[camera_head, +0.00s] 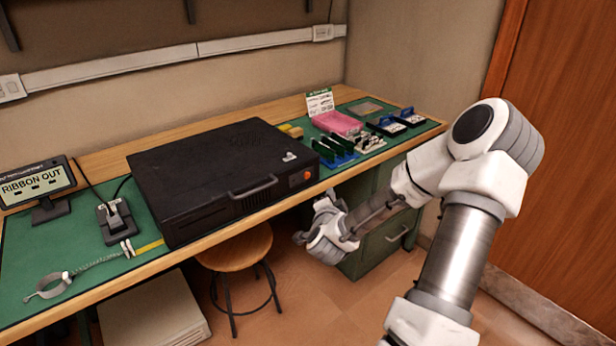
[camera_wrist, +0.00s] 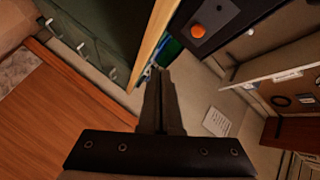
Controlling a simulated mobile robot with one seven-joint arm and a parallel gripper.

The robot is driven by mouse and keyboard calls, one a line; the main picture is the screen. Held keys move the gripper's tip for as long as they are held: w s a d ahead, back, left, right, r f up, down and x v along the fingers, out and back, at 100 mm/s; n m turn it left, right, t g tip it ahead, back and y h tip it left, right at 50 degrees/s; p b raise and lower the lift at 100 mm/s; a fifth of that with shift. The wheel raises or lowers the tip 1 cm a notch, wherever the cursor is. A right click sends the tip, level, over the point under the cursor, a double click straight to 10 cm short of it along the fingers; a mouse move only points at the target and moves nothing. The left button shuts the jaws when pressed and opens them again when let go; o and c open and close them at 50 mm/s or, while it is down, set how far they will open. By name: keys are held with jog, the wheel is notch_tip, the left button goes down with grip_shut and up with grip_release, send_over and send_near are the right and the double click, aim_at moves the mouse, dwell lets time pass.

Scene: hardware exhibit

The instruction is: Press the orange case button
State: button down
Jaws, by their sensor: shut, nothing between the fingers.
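The black case (camera_head: 220,175) lies on the green mat of the workbench in the head view. Its orange button (camera_head: 307,176) is at the right end of its front face, near a front handle. The orange button also shows near the top of the wrist view (camera_wrist: 197,31), on the dark case front. My gripper (camera_head: 310,238) is in front of the bench, lower than the button and apart from the case. In the wrist view my gripper's fingers (camera_wrist: 158,75) are closed together with nothing between them, and their tips are below and left of the button.
A wooden stool (camera_head: 238,248) stands under the bench front. Right of the case are green boards in a blue rack (camera_head: 335,152), a pink pad (camera_head: 338,122) and blue-handled items (camera_head: 397,120). A small display (camera_head: 36,186) reads "RIBBON OUT". Green drawers (camera_head: 385,237) are behind my arm.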

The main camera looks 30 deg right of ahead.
jog(key=shift+w+a, duration=0.15)
jog(key=shift+w, duration=1.55)
jog(key=shift+w+a, duration=0.1)
jog(key=shift+w, duration=1.55)
jog(key=shift+w, duration=0.4)
jog(key=shift+w+b, duration=0.35)
jog(key=shift+w, duration=0.1)
jog(key=shift+s, duration=0.9)
jog(key=shift+s+d, duration=0.2)
jog(key=shift+s, duration=2.3)
